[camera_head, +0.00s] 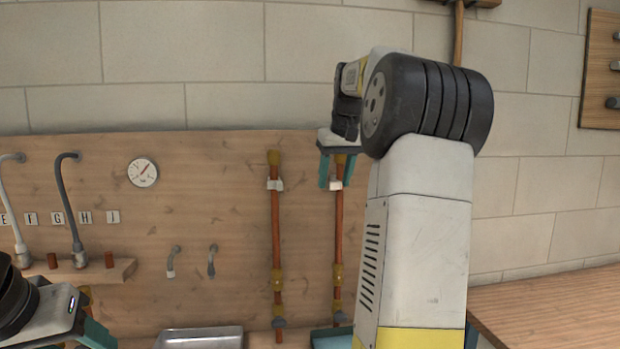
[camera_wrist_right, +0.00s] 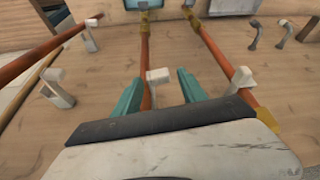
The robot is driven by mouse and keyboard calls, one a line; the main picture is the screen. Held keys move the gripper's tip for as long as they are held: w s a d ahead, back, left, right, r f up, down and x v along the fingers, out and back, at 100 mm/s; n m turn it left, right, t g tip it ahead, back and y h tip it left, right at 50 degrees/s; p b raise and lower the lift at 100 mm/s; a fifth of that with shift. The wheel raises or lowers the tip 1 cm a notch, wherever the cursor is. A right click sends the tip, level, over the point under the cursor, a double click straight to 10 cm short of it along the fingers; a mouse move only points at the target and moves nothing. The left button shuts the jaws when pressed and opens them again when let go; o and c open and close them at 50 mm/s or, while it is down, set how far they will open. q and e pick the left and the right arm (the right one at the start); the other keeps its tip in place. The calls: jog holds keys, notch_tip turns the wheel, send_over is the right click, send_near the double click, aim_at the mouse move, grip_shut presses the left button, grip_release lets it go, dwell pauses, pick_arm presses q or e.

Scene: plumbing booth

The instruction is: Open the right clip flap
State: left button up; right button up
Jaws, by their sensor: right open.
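Two vertical copper pipes run down the wooden panel, each with a small white clip. The right clip (camera_head: 336,185) sits on the right pipe (camera_head: 339,225); it also shows in the right wrist view (camera_wrist_right: 158,76). The left clip (camera_head: 275,184) is on the other pipe. My right gripper (camera_head: 336,180) is open, with its teal fingers on either side of the right pipe and clip. In the right wrist view the clip lies between the fingertips, with no clear contact. Whether its flap is open I cannot tell. My left gripper (camera_head: 90,330) is at the lower left, partly cut off.
The left pipe (camera_head: 276,230) runs close beside the right one. A metal tray (camera_head: 200,338) and a teal bin (camera_head: 331,340) are below. A gauge (camera_head: 143,172) and hooked taps are on the panel at left. More pipes with clips (camera_wrist_right: 57,92) show in the right wrist view.

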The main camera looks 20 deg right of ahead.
grip_shut()
jog(key=shift+a, duration=0.1)
jog(key=shift+w+a+m+h, duration=0.2)
jog(key=shift+a+m+h, duration=0.05)
jog(key=shift+m, duration=0.55)
jog(key=shift+w+a+m+h, duration=0.15)
jog(key=shift+a+m+h, duration=0.1)
jog(key=shift+m, duration=0.55)
grip_release()
jog(key=shift+d, duration=0.1)
